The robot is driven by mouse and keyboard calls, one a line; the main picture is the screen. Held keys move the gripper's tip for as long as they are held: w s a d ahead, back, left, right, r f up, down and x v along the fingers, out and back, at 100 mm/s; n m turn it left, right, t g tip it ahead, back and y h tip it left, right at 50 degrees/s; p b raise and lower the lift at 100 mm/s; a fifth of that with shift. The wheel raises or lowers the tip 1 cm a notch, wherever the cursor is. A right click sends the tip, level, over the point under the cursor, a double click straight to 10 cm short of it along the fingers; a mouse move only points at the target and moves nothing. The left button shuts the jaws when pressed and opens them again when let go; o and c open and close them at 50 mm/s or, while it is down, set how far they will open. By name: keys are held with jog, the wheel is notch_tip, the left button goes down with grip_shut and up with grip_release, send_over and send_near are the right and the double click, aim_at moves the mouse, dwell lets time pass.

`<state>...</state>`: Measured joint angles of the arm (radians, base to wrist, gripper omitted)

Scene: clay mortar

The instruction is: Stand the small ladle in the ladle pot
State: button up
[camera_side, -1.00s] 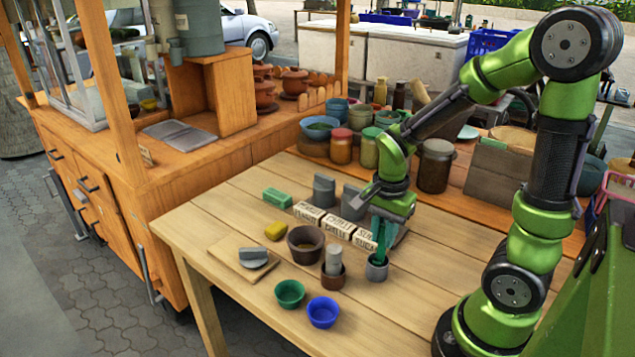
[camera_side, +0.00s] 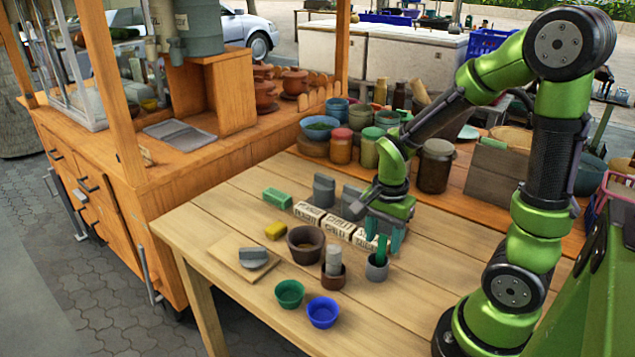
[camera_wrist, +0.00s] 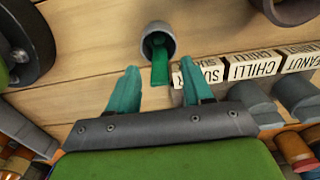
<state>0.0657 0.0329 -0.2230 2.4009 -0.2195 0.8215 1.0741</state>
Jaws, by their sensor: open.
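The small ladle shows as a green handle (camera_side: 382,246) standing up out of the grey ladle pot (camera_side: 377,270) near the table's right side. In the wrist view the green handle (camera_wrist: 160,62) rises from the pot's mouth (camera_wrist: 157,31) and leans slightly; its lower end is hidden inside the pot. My gripper (camera_side: 385,238) is open just above the pot, with its teal fingers on either side of the handle. In the wrist view my gripper (camera_wrist: 160,88) shows wide gaps between its fingers and the handle, touching neither handle nor pot.
A brown cup (camera_side: 333,277) holding a grey pestle stands left of the pot, beside a dark mortar (camera_side: 305,245). Green (camera_side: 289,292) and blue (camera_side: 323,312) bowls stand in front. Labelled blocks (camera_side: 338,228) lie close behind. The table's front right is clear.

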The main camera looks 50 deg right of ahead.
notch_tip(320, 180, up, 17)
dwell(0.4)
jog(key=shift+a+f, duration=0.1)
dwell(0.5)
jog(key=s+a+n+t+y, duration=0.1)
jog(key=a+n+t+y, duration=0.1)
jog(key=a+n+t, duration=0.5)
jog(key=a+n, duration=0.3)
jog(key=n, duration=0.4)
jog(key=shift+s+a, duration=0.2)
jog(key=shift+a, duration=0.15)
